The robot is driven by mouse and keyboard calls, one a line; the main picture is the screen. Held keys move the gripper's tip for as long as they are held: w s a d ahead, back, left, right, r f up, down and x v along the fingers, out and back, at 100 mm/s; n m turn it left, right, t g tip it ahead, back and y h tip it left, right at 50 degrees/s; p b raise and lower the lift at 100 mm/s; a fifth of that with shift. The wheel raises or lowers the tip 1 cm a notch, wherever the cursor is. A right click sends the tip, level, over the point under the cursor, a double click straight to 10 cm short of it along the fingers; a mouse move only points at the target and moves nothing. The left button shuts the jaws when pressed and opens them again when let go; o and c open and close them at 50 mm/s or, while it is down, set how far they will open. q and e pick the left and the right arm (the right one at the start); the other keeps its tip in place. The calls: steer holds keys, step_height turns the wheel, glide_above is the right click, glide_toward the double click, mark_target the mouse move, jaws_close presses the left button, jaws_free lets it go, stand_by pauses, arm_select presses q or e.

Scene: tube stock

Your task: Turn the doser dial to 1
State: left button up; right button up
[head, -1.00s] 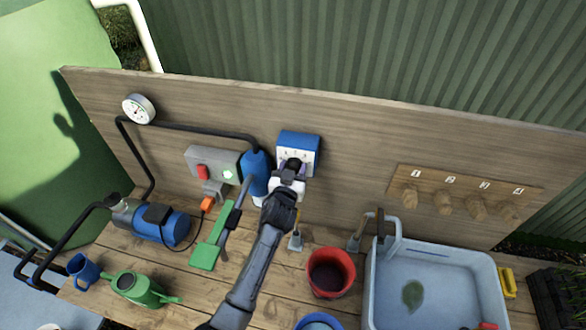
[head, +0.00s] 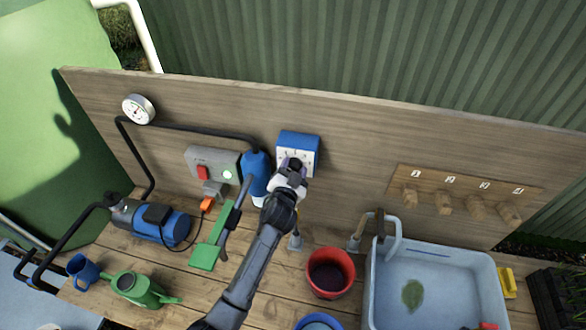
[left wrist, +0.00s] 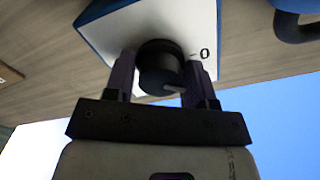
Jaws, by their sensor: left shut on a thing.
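The doser is a blue box with a white face (head: 298,142), mounted on the wooden back board. Its black dial (left wrist: 160,68) sits on the white face, which also shows in the left wrist view (left wrist: 185,18). A "0" mark is readable beside the dial there; the other marks are too small or hidden. My left gripper (head: 294,168) is at the dial, with its two fingers (left wrist: 160,80) on either side of it, shut on it. A light pointer line on the dial's front points toward the right-hand finger. My right gripper is not in view.
A grey switch box (head: 213,165) and a blue cylinder (head: 256,175) are left of the doser. A red bucket (head: 330,272) and a pale blue sink (head: 440,270) stand on the bench to the right. Numbered wooden pegs (head: 445,203) are on the board.

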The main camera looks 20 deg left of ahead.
arm_select(q)
steer(key=shift+m, duration=1)
steer(key=o, duration=0.7)
steer(key=shift+o, duration=0.2)
steer(key=shift+s, duration=0.1)
steer(key=s+d+b, duration=0.1)
steer(key=s, duration=1.2)
steer(key=shift+s+d+b, duration=0.3)
steer(key=shift+d+b, duration=0.05)
steer(key=shift+b, duration=0.05)
